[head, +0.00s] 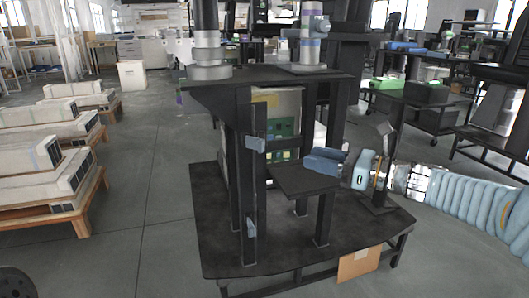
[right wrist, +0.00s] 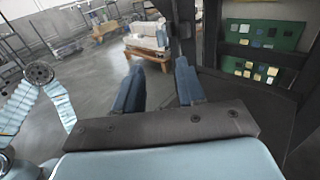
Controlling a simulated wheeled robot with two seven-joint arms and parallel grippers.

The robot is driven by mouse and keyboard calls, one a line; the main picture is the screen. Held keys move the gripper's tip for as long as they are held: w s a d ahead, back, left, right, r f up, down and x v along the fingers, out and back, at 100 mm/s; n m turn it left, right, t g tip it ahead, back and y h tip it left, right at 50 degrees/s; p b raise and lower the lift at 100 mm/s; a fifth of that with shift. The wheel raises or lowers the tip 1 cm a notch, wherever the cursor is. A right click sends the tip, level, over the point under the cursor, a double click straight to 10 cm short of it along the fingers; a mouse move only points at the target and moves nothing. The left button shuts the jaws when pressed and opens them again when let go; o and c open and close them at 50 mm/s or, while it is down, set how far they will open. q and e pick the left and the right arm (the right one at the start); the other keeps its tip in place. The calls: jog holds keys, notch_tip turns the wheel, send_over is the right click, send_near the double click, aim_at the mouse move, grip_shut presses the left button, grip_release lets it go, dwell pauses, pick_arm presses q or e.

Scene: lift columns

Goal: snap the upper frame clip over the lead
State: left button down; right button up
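The upper frame clip (head: 255,143) is a small blue block on the dark upright at the front of the black workstation. A similar lower clip (head: 250,227) sits further down the same upright. I cannot make out the lead for certain against the dark posts, nor whether the upper clip is open or closed. My right gripper (head: 322,160) is to the right of the upper clip, apart from it, above a small black shelf, its fingers pointing left. In the right wrist view its two blue fingers (right wrist: 158,88) stand apart with nothing between them.
The black shelf (head: 300,181) lies below my right gripper. Behind stands a green board panel (head: 284,128), also in the right wrist view (right wrist: 262,42). Grey posts rise from the black base plate (head: 215,235). Pallets of pale units (head: 45,165) stand left; the floor between is clear.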

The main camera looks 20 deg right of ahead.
aim_at(263, 146)
jog(key=x, duration=1.2)
jog(key=shift+w+a+f+b, duration=0.1)
jog(key=shift+w+b, duration=0.05)
jog(key=shift+b, duration=0.25)
jog(key=shift+c, duration=0.4)
grip_shut()
